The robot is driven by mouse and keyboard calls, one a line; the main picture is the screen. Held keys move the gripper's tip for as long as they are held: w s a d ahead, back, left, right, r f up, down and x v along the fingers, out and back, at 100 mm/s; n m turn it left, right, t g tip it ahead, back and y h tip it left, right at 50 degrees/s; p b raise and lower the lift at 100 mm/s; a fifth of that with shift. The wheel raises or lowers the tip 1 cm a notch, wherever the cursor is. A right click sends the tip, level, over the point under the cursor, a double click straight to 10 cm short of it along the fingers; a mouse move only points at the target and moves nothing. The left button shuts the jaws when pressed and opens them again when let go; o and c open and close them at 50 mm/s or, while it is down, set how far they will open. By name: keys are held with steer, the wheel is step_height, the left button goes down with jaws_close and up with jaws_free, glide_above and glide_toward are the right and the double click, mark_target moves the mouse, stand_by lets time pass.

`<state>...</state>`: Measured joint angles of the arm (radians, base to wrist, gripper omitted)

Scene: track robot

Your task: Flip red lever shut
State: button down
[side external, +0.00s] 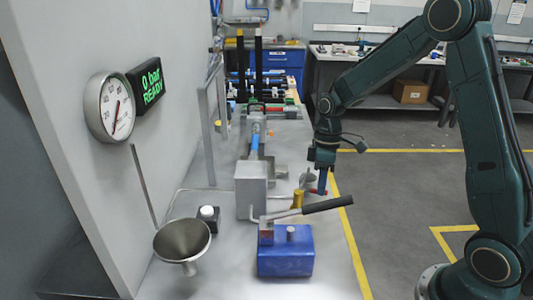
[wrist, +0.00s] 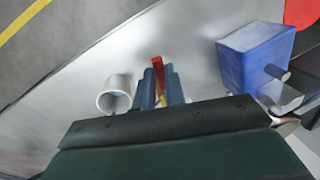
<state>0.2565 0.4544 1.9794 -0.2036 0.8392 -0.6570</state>
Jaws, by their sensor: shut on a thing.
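My gripper (side external: 322,181) points down at the right side of the bench, with its blue fingers at the red lever (side external: 317,192). In the wrist view the red lever (wrist: 158,70) shows as a narrow red strip between the two blue fingers (wrist: 159,90). The fingers are shut on it. In the side view only a little of the lever shows beside the fingertips, so its exact angle is hard to tell. A yellow part (side external: 298,199) stands just left of the lever.
A blue pump block (side external: 286,258) with a black-handled bar (side external: 327,205) stands in front of my gripper. A grey box (side external: 251,190), a metal funnel (side external: 183,240) and a white-topped button (side external: 208,213) are further left. A wall display (side external: 150,83) reads "0 bar READY".

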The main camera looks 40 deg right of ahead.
steer(key=shift+w+d+n, duration=0.25)
steer(key=shift+w+n, duration=0.05)
steer(key=shift+n, duration=0.45)
steer(key=shift+w+d+n, duration=0.25)
steer(key=shift+n, duration=0.5)
steer(key=c, duration=1.5)
jaws_free()
steer(key=shift+o, duration=0.2)
steer(key=shift+r, duration=0.2)
step_height(320, 180, up, 13)
steer(key=w+d, duration=0.2)
steer(key=shift+s+a+r, duration=0.1)
steer(key=shift+r, duration=0.1)
